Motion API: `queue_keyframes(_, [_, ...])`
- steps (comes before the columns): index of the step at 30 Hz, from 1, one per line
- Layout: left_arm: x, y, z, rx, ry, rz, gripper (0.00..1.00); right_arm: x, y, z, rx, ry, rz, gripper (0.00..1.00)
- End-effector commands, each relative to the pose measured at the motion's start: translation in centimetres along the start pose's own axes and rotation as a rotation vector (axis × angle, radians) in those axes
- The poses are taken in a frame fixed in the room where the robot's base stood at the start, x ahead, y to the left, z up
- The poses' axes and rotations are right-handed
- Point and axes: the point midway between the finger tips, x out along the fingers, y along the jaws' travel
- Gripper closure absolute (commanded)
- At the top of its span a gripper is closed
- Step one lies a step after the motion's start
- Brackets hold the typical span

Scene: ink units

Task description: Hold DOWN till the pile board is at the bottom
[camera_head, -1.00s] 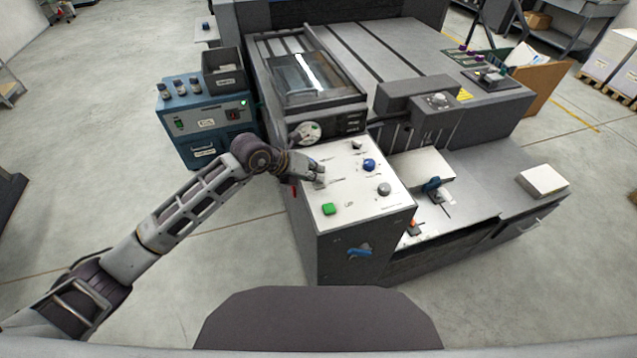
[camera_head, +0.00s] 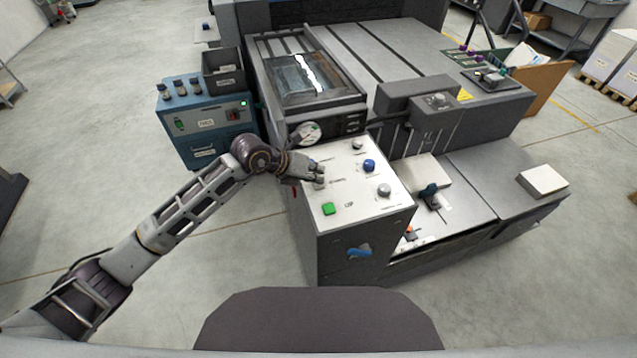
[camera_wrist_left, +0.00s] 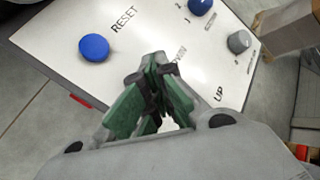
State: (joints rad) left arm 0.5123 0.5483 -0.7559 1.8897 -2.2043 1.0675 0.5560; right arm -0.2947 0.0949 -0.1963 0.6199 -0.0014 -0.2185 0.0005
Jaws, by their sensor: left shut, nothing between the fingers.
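The white control panel (camera_head: 350,190) lies on top of a dark cabinet. My left gripper (camera_head: 318,183) is shut and empty, its fingertips low over the panel's left part. In the left wrist view the closed fingertips (camera_wrist_left: 155,65) point at the partly covered DOWN lettering (camera_wrist_left: 179,57). The button under them is hidden, so contact cannot be seen. The UP lettering (camera_wrist_left: 219,94) is beside the fingers, and a blue button (camera_wrist_left: 94,47) stands by RESET. A pale pile top (camera_head: 427,172) shows in the machine opening right of the panel; its board underneath is hidden. My right gripper is out of view.
A green button (camera_head: 329,209), a blue knob (camera_head: 369,165) and a grey knob (camera_head: 384,190) stand on the panel near my gripper. A blue unit (camera_head: 207,122) with bottles is at the left. A paper stack (camera_head: 542,180) lies at the right. The floor at lower left is free.

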Motion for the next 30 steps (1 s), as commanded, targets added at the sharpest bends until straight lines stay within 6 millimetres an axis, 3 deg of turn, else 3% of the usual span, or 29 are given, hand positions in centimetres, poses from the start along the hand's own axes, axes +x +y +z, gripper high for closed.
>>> queue_keyframes(30, [-1.2,-0.9,0.9,0.000,0.001,0.001,1.00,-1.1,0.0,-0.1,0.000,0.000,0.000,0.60])
